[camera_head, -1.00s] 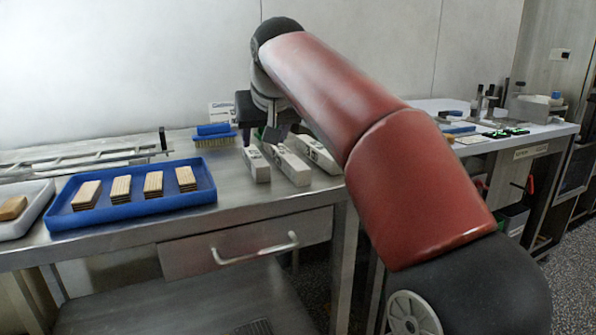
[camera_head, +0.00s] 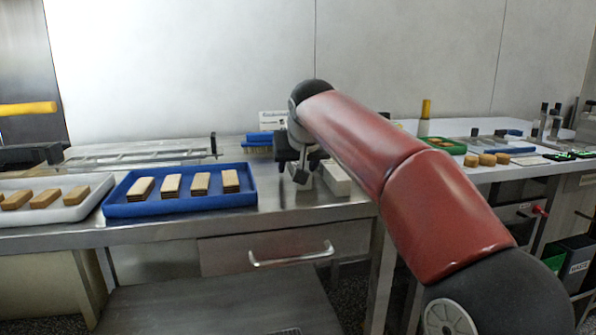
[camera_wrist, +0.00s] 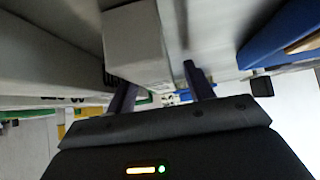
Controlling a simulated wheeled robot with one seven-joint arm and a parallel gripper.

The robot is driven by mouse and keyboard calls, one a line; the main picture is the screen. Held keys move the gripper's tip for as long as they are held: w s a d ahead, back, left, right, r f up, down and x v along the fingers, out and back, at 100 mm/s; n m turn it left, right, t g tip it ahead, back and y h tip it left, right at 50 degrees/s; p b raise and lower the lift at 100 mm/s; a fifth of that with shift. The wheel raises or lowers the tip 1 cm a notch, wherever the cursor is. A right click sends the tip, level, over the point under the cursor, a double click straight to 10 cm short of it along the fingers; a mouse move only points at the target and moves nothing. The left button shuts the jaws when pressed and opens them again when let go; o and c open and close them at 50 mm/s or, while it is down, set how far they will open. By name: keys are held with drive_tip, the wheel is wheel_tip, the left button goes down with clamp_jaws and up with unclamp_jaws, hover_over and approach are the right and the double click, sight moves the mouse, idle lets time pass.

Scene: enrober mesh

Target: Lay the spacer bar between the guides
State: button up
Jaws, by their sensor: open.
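Pale block-like bars (camera_head: 335,179) lie on the steel table right of the blue tray; my gripper and arm hide part of them, and I cannot tell which is the spacer bar. My gripper (camera_head: 301,176) is low over the table beside these bars. In the wrist view my gripper (camera_wrist: 160,90) is open, its dark fingers apart. A whitish bar (camera_wrist: 137,45) shows there close to the left finger; I cannot tell whether they touch. A metal frame with long rails (camera_head: 140,154), possibly the guides, lies at the back left of the table.
A blue tray (camera_head: 120,209) holding several wafer-like stacks stands left of my gripper. A white tray (camera_head: 90,203) with brown pieces is further left. A blue brush (camera_head: 258,139) lies behind. A second table with small items stands at right.

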clamp_jaws()
drive_tip(key=shift+r, duration=0.1)
